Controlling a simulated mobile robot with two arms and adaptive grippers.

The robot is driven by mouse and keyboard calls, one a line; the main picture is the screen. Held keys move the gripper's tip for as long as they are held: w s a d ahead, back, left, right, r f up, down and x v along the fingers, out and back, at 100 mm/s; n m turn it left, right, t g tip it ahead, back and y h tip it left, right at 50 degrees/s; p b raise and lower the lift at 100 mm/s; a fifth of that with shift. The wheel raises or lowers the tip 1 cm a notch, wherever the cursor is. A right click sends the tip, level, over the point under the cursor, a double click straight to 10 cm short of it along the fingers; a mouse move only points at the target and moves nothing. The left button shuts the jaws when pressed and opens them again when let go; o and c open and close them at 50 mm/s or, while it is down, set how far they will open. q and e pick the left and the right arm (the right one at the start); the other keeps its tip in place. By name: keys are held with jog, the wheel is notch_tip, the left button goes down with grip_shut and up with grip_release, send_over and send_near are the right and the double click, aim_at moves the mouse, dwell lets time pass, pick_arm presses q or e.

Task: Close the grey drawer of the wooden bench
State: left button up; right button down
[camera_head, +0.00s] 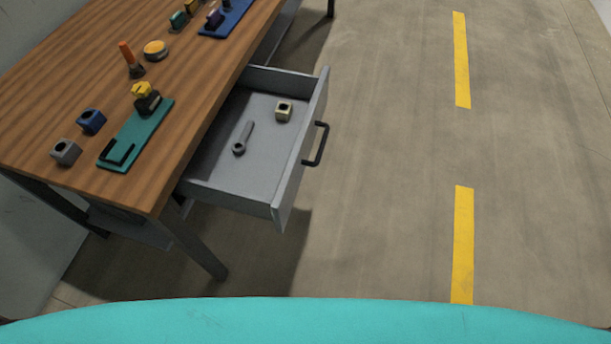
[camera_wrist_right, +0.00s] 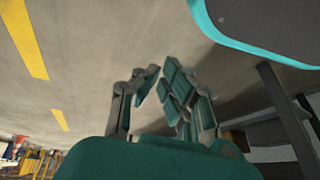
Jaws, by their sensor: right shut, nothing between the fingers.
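The wooden bench (camera_head: 70,95) runs along the left of the head view. Its grey drawer (camera_head: 220,165) is pulled far out to the right, over the floor. A dark handle (camera_head: 318,145) is on the drawer front. A wrench (camera_head: 243,138) and a small beige block with a hole (camera_head: 284,110) lie inside. My right gripper (camera_wrist_right: 160,80) shows only in the right wrist view. It is shut and empty, over bare floor and apart from the drawer. My left gripper is in neither view.
On the bench top are a teal plate (camera_head: 140,140), a blue plate (camera_head: 228,18), a blue block (camera_head: 91,121), a grey block (camera_head: 66,151) and a screwdriver-like orange-handled tool (camera_head: 130,58). The floor (camera_head: 390,190) right of the drawer is clear, with yellow painted dashes (camera_head: 463,245).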

jog(key=w+a+r+m+t+y, duration=0.2)
jog(key=w+a+r+t, duration=0.1)
jog(key=w+r, duration=0.4)
jog(key=m+t+y, duration=0.6)
jog(key=m+t, duration=0.2)
jog(key=m, duration=0.1)
send_near(294, 179)
jog(key=s+d, duration=0.5)
jog(key=d, duration=0.1)
jog(key=shift+m, duration=0.3)
jog(key=shift+s+a+b+x, duration=0.2)
jog(key=shift+a+b+x, duration=0.2)
jog(key=shift+x, duration=1.7)
jog(key=shift+s+a+b+x, duration=0.25)
jog(key=shift+b+x, duration=0.25)
jog(key=shift+x, duration=1.55)
jog(key=shift+s+a+b+x, duration=0.15)
jog(key=shift+a+b+x, duration=0.3)
jog(key=shift+x, duration=1.65)
jog(key=shift+a+f, duration=0.1)
jog(key=shift+f, duration=0.05)
